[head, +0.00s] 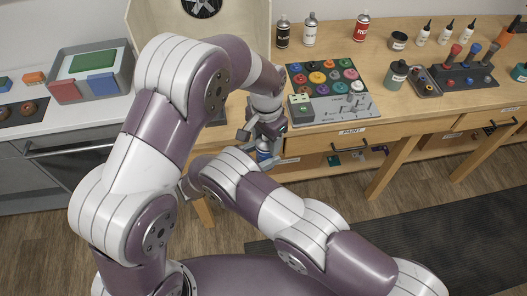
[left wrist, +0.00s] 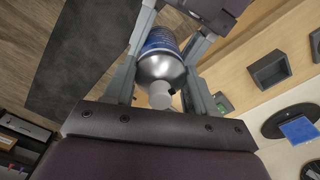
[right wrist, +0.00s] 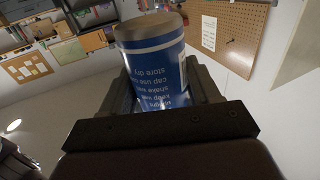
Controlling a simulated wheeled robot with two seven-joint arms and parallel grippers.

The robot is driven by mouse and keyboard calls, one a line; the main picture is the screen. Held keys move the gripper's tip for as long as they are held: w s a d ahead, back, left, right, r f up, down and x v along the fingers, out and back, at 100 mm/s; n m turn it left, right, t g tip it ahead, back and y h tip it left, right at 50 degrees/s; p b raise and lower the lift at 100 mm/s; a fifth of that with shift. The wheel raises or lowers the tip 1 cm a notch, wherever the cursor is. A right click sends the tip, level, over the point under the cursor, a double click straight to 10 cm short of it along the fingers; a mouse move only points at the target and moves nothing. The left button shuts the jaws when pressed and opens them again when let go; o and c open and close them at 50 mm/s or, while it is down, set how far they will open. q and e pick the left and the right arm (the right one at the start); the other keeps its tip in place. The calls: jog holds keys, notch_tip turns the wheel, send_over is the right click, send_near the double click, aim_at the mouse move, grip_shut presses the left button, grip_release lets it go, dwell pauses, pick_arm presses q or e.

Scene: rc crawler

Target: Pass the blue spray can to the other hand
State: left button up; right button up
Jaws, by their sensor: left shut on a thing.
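The blue spray can (head: 263,151) hangs below my left gripper (head: 262,135) in front of the bench edge, mostly hidden by my arms in the head view. In the left wrist view the can (left wrist: 160,62) sits between the left gripper's fingers (left wrist: 160,75), which are shut on it, its silver shoulder and pale nozzle towards the palm. In the right wrist view the can's blue, printed side and grey end (right wrist: 155,65) fill the space between my right gripper's fingers (right wrist: 165,90). The right fingers stand open around the can; contact is hard to tell.
The wooden bench (head: 425,112) lies just behind the grippers, with a paint-pot board (head: 330,92) and several bottles and cans on it. A drawer (head: 352,138) and shelf are below its edge. A dark mat (head: 420,225) lies on the floor.

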pick_arm(q)
jog(key=o, duration=1.6)
jog(key=shift+s, duration=0.15)
pick_arm(e)
jog(key=shift+w+a, duration=0.1)
pick_arm(q)
notch_tip(320, 180, up, 8)
jog(key=shift+f, duration=0.25)
